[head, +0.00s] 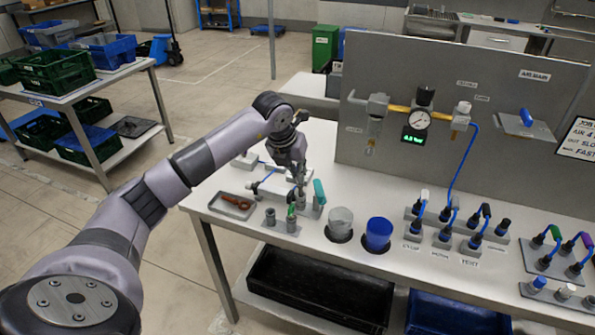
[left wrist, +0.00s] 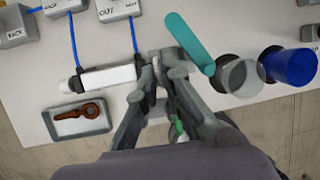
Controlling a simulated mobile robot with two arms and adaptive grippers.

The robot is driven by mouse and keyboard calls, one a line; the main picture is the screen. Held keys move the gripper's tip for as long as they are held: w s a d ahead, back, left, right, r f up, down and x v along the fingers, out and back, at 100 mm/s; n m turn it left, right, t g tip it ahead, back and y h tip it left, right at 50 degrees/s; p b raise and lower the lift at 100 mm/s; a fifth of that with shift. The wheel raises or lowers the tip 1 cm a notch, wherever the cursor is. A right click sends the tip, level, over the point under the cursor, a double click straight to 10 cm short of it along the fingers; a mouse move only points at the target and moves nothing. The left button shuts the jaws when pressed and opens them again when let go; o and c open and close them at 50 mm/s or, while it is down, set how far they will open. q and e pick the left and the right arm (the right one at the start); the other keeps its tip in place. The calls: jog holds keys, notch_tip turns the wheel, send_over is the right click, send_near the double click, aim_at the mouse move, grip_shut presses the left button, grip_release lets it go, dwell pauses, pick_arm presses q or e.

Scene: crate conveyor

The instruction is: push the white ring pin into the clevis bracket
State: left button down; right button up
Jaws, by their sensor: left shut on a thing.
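My left gripper (head: 300,192) is low over the bench, at the right end of a white cylinder (left wrist: 108,77). In the left wrist view its fingers (left wrist: 164,84) are closed in together at the grey clevis bracket (left wrist: 172,57). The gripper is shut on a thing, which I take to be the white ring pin. The fingers hide it, and I cannot tell whether it is in the bracket holes. A teal lever (left wrist: 190,42) stands just right of the fingers, and it also shows in the head view (head: 319,192). My right gripper is out of view.
A tray (head: 232,205) with a red-brown part lies left of the gripper. A holder block (head: 281,224) with a green item stands in front. A clear cup (head: 340,222) and a blue cup (head: 378,233) stand to the right. An upright panel (head: 450,130) rises behind.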

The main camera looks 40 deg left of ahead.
aim_at(298, 184)
pick_arm(q)
jog(key=shift+f+b, duration=1.25)
jog(key=shift+f, duration=0.35)
dwell(1.4)
jog(key=c, duration=1.7)
grip_release()
jog(key=shift+a, duration=0.1)
jog(key=shift+o, duration=0.5)
jog(key=o, duration=0.5)
jog(key=shift+r, duration=0.1)
jog(key=shift+r+p, duration=2)
jog(key=shift+r, duration=0.95)
